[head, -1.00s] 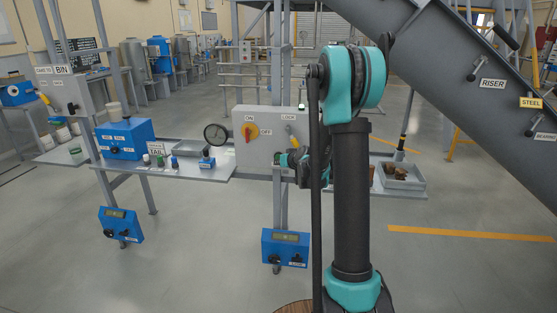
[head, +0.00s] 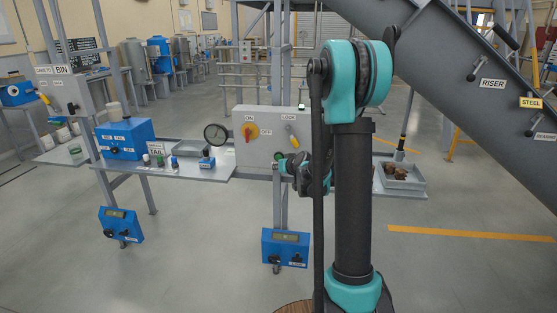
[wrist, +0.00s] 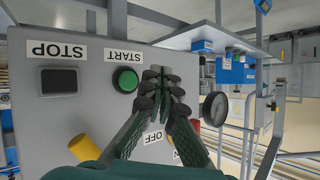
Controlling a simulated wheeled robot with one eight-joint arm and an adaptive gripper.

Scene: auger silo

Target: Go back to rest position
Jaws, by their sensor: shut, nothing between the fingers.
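The grey control panel (head: 268,118) stands ahead of me, with a red and yellow ON/OFF switch (head: 247,131) and a lever under the LOCK label (head: 293,137). My gripper (head: 281,163) is in front of the panel's lower part, partly hidden by my arm in the head view. In the upside-down wrist view, my gripper (wrist: 166,77) is shut and empty. Its fingertips appear beside the green START button (wrist: 125,80); I cannot tell whether they touch the panel. The dark STOP button (wrist: 59,81) and the yellow lever (wrist: 80,147) also show there.
A round gauge (head: 216,134) stands left of the panel. The left shelf (head: 200,172) carries a blue box (head: 124,138) and small bottles. A grey tray (head: 404,183) sits at right. The sloping auger tube (head: 430,60) crosses the upper right.

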